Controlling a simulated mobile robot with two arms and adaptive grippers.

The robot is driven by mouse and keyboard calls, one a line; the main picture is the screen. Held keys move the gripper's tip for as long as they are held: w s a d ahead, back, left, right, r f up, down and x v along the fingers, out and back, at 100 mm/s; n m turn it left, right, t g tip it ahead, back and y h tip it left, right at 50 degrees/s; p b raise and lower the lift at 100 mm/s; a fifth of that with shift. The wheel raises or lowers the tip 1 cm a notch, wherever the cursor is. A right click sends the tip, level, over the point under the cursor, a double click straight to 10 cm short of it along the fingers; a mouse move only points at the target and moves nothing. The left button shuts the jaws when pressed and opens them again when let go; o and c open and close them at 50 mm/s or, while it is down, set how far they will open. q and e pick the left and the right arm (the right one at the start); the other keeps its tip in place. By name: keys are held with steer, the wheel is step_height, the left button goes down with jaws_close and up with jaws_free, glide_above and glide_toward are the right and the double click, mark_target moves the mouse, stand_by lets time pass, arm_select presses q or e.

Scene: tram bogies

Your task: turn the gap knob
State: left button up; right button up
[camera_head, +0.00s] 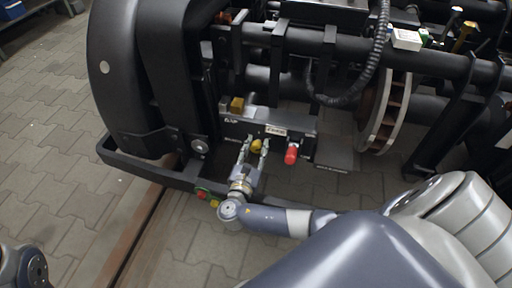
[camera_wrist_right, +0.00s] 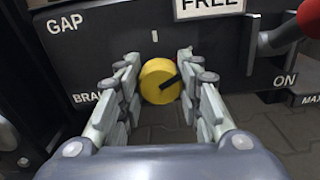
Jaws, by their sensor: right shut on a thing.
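The gap knob (camera_wrist_right: 159,82) is a round yellow knob with a dark pointer line, on the front of a black panel marked GAP. The line points towards the right and slightly up in the right wrist view. In the head view the knob (camera_head: 256,146) shows small between my fingers. My right gripper (camera_wrist_right: 158,84) has a finger on each side of the knob and is shut on it; it also shows in the head view (camera_head: 254,147). My left gripper is not in view; a bit of an arm shows at the lower left corner of the head view.
A red knob or handle (camera_head: 291,155) sticks out right of the yellow knob, near a white FREE label (camera_wrist_right: 208,8). A brake disc (camera_head: 385,112) stands further right. A black wheel (camera_head: 148,70) is at the left. Paved floor (camera_head: 50,150) is clear at left.

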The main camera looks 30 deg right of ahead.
steer(key=o, duration=1.1)
steer(key=v, duration=1.2)
steer(key=shift+s, duration=0.1)
